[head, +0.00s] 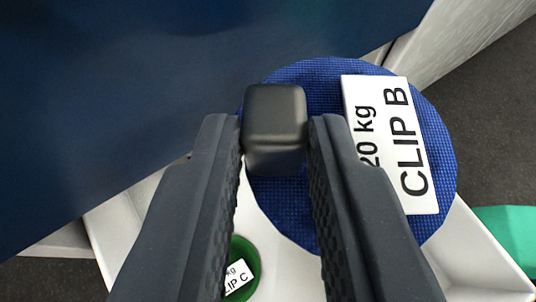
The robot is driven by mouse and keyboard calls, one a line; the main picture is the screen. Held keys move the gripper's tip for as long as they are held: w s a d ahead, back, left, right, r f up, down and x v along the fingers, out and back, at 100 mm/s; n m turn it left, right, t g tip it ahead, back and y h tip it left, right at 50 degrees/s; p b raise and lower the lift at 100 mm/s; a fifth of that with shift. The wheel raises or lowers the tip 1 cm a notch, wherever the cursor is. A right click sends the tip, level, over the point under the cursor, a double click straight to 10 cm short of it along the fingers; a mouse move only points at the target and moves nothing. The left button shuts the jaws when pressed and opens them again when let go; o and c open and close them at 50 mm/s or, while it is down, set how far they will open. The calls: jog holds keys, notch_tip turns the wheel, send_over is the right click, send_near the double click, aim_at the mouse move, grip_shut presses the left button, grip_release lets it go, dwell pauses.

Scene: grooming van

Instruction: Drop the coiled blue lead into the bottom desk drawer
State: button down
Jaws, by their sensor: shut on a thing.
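The coiled blue lead (300,205) is a round, woven blue disc with a white label reading "20 kg CLIP B" (409,150). A dark block (275,120) stands up at its left part. My gripper (275,135) is shut on this block, with one finger on each side. A white, open, box-like thing (125,225) lies below the disc; it may be a drawer, but I cannot tell which one. The disc covers much of it and overlaps its right side. How high the disc is above it is unclear.
A green round thing with a label ending in "CLIP C" (240,270) sits inside the white box, partly hidden by my left finger. A dark blue panel (150,90) fills the upper left. A teal object (510,228) is at the right edge, by dark floor (495,120).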

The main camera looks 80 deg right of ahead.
jog(key=shift+f, duration=1)
jog(key=c, duration=1.2)
grip_release()
jog(key=shift+a+r, duration=0.1)
jog(key=shift+a, duration=0.05)
jog(key=p+v, duration=0.3)
jog(key=v, duration=1)
jog(key=shift+a, duration=0.25)
jog(key=shift+s+r, duration=0.1)
